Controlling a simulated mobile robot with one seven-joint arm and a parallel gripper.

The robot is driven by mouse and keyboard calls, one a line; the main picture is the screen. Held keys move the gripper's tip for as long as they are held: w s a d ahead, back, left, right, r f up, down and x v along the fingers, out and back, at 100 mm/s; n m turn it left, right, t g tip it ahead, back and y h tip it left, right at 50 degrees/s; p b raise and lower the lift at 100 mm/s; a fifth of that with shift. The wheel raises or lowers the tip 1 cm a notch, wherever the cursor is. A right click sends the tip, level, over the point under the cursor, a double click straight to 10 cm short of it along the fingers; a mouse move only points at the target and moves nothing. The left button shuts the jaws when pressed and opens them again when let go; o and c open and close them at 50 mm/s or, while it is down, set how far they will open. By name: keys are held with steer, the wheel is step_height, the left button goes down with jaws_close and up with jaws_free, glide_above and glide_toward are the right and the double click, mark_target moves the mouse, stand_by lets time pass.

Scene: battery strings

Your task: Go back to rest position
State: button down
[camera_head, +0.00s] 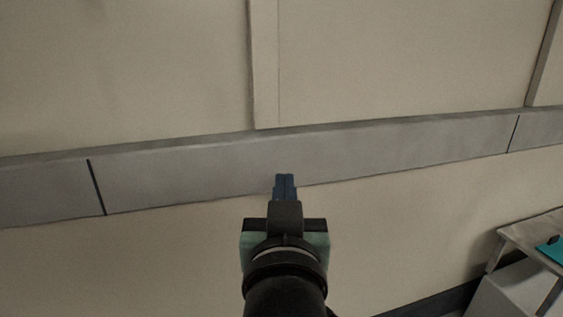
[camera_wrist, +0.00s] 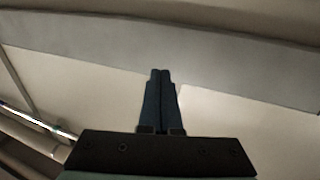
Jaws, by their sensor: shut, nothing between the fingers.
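My gripper (camera_head: 285,181) is in the lower middle of the head view, at the end of my dark arm, pointing away from me toward a wall. Its two blue fingers are together with nothing between them. In the wrist view the closed fingers (camera_wrist: 160,78) point up from the dark gripper body, with the wall behind them. I cannot tell how far the fingertips are from the wall.
A beige wall (camera_head: 130,70) with a grey horizontal band (camera_head: 300,160) fills most of the head view. A table (camera_head: 517,236) with a teal item (camera_head: 552,248) on it stands at the lower right, beside a pale box (camera_head: 510,292). Pale pipe-like shapes (camera_wrist: 30,132) show at the left of the wrist view.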

steer(key=s+r+t+b, duration=0.7)
steer(key=s+t+b, duration=0.2)
steer(key=s+b, duration=0.2)
steer(key=shift+s+a+r+b, duration=0.2)
steer(key=shift+s+r+b, duration=0.15)
steer(key=shift+s, duration=0.45)
steer(key=shift+f, duration=0.1)
